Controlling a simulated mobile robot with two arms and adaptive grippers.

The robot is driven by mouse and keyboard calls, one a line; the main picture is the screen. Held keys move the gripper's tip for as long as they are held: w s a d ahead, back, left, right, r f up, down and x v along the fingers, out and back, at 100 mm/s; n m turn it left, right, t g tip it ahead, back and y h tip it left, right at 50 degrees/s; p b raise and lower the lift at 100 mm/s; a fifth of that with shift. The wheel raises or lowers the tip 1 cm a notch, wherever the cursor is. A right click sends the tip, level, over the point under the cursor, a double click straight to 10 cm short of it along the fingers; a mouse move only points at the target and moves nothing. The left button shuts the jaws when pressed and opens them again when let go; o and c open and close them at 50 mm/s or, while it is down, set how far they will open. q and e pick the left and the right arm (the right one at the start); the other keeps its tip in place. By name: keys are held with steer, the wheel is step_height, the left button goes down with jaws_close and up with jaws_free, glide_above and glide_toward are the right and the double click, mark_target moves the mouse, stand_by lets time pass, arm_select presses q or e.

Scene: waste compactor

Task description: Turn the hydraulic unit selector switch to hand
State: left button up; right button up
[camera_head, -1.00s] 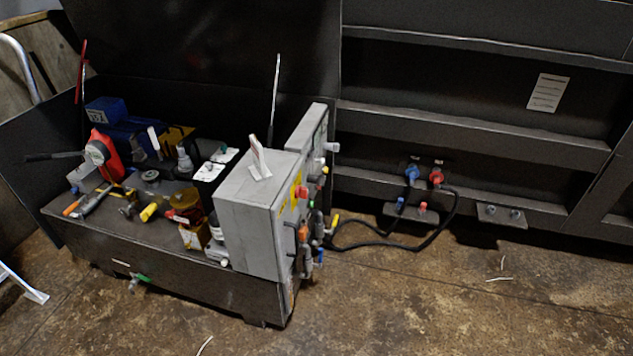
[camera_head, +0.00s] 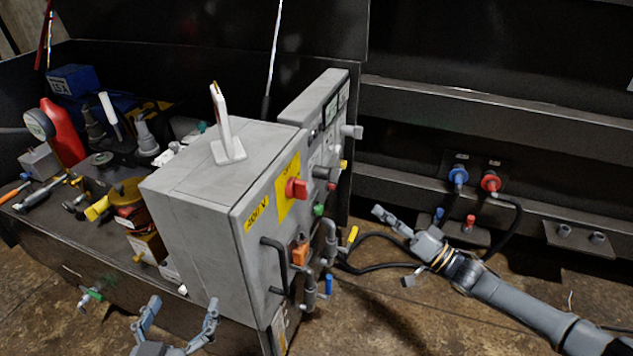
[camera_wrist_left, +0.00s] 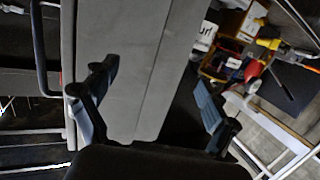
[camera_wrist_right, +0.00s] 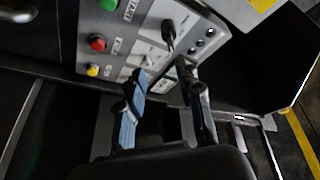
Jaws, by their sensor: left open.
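The grey control box (camera_head: 205,205) stands at the centre of the head view, with its panel facing right. A red rotary switch (camera_head: 297,188) sits on a yellow plate there. In the right wrist view a black-handled selector (camera_wrist_right: 168,32) shows on a grey panel; labels are too small to tell which is the hydraulic unit selector. My right gripper (camera_head: 393,246) is open and empty, right of the panel and apart from it; it also shows in the right wrist view (camera_wrist_right: 164,76). My left gripper (camera_head: 183,305) is open and empty in front of the box.
Green (camera_wrist_right: 109,5), red (camera_wrist_right: 98,43) and yellow (camera_wrist_right: 93,70) buttons share the panel. Pipes and a valve (camera_head: 330,245) stick out from the box's right side. Black hoses run to blue (camera_head: 458,177) and red (camera_head: 490,182) couplings. Tools and bottles crowd the left bench.

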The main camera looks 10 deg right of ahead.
mark_target(335, 173)
steer(key=shift+y, duration=0.5)
steer(key=b+x, duration=0.1)
steer(key=x, duration=0.3)
steer(key=b+x, duration=0.1)
steer(key=x, duration=0.9)
steer(key=shift+s+r+b, duration=0.2)
steer(key=shift+r+b, duration=0.1)
steer(key=shift+b, duration=0.1)
arm_select(q)
step_height(335, 173, up, 14)
steer(key=s+t+h, duration=0.2)
steer(key=t, duration=0.6)
steer(key=shift+s+d+f+h, duration=0.15)
steer(key=shift+s+d+h, duration=0.1)
steer(key=shift+d+h, duration=0.15)
arm_select(e)
steer(key=shift+w+a+r, duration=0.15)
steer(key=shift+w+a, duration=0.2)
jaws_close()
